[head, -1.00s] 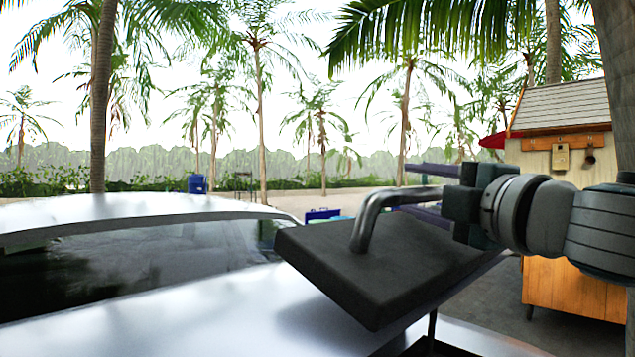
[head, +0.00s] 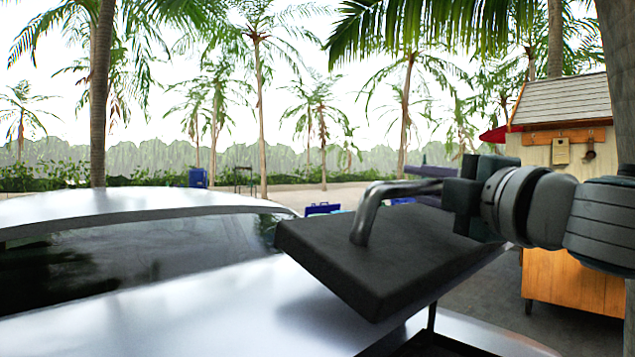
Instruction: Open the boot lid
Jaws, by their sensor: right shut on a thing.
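My right gripper (head: 425,187) comes in from the right and is shut on the far end of the handle, above the lid. The handle's gripped end is partly hidden by the jaws. My left gripper is not in view.
The car's dark rear window (head: 130,265) and silver roof (head: 130,208) are at the left. A small hut with a wooden cabinet (head: 570,285) stands at the right, behind my right arm. A blue barrel (head: 198,178) and palm trees are far back.

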